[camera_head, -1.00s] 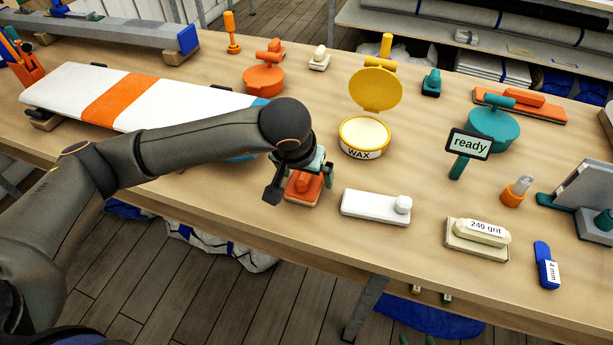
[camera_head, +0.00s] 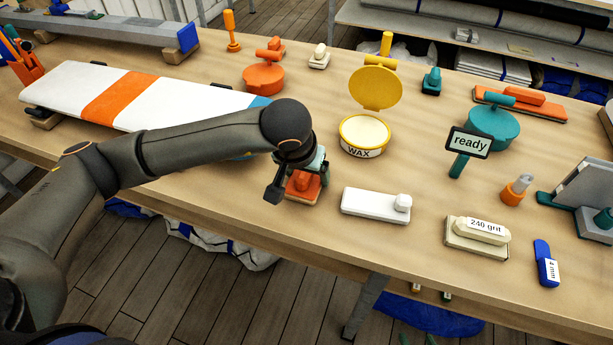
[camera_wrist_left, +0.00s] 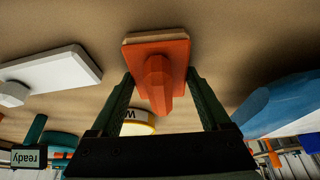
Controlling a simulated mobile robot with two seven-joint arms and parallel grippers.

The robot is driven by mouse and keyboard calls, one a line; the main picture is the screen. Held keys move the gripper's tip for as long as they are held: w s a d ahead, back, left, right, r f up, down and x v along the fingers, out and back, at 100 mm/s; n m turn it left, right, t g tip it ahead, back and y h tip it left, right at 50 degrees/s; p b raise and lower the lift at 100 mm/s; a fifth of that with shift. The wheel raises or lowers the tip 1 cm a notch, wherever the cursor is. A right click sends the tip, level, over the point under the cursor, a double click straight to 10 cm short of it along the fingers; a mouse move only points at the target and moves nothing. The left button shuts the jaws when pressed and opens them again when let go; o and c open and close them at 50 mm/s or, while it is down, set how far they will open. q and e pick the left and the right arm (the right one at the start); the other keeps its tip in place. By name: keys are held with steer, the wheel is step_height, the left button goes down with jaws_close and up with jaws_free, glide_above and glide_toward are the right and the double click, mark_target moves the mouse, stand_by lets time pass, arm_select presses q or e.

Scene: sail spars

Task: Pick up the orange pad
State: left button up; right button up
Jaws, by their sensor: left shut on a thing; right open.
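The orange pad (camera_head: 302,196) has an orange top with a raised handle and a pale underside layer. It appears to rest on the table near the front edge, left of a white block. My left gripper (camera_head: 300,178) is over it, shut on its handle. In the left wrist view the orange pad (camera_wrist_left: 178,55) shows between the two dark fingers of my left gripper (camera_wrist_left: 160,80). The fingers and wrist hide part of the pad in the head view. My right gripper is not in view.
A white block (camera_head: 375,205) lies right of the pad. The open yellow wax tin (camera_head: 364,152) stands behind it. A white board with an orange stripe (camera_head: 112,96) lies at left, under my left arm. A "240 grit" block (camera_head: 477,238) and a "ready" sign (camera_head: 467,144) are further right.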

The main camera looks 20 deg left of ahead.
arm_select(q)
steer(key=shift+r, duration=0.1)
steer(key=shift+r, duration=0.5)
steer(key=v, duration=0.4)
steer(key=s+b+v, duration=0.1)
steer(key=v, duration=0.3)
steer(key=shift+a+f, duration=0.15)
steer(key=s+r+b, duration=0.1)
steer(key=s+r, duration=0.3)
steer(key=s, duration=0.6)
steer(key=shift+a+r, duration=0.4)
steer(key=shift+a, duration=0.1)
arm_select(e)
steer(key=shift+w+a+f, duration=0.3)
steer(key=shift+a+f, duration=0.2)
arm_select(q)
steer(key=o, duration=0.9)
steer(key=c, duration=0.7)
arm_select(e)
steer(key=shift+s+d+f, duration=0.1)
steer(key=shift+f, duration=0.1)
